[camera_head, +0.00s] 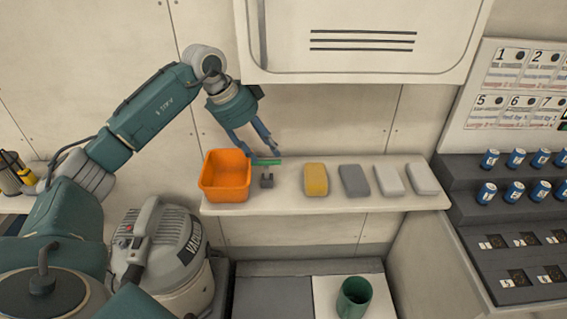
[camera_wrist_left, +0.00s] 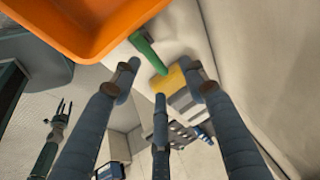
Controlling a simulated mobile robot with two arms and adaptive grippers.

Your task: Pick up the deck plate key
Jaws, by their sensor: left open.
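A small green bar (camera_head: 265,162), which looks like the handle of the deck plate key, is at the back of the white shelf. It also shows in the left wrist view (camera_wrist_left: 148,52), beside the orange bin. A small dark grey piece (camera_head: 267,180) is just in front of it; I cannot tell whether the two are joined. My left gripper (camera_head: 266,154) is open, its fingers pointing down close to the green bar. In the left wrist view its fingers (camera_wrist_left: 161,82) are spread and empty, with the bar beyond them. My right gripper (camera_wrist_left: 62,112) shows small there, its jaw state unclear.
The orange bin (camera_head: 225,195) stands just left of the bar. Yellow (camera_head: 316,180), dark grey (camera_head: 354,181) and pale blocks (camera_head: 389,181) line the white shelf (camera_head: 290,208) to the right. A vented panel (camera_head: 362,70) overhangs behind. A vacuum (camera_head: 160,250) stands below left.

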